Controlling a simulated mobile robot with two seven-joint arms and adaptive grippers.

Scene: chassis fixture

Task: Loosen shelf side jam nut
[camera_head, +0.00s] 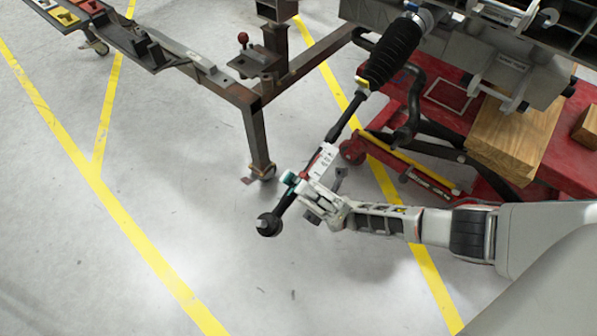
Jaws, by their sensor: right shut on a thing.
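A dark rod (343,122) runs down and left from a ribbed black boot (392,52) to a round dark end (268,225). The boot joins the grey chassis part at the top right. My right gripper (305,186) comes in from the right and is shut around the lower part of the rod, a little above the round end. A white and red piece with a teal tip lies along the rod at the gripper. The jam nut cannot be made out; the fingers cover that stretch of the rod. My left gripper is not in view.
A dark metal frame on casters (258,138) stands at the upper left, near the rod. A red wheeled lift (440,125) with wooden blocks (515,130) stands at the right under the chassis. The grey floor (120,220) with yellow lines is clear at lower left.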

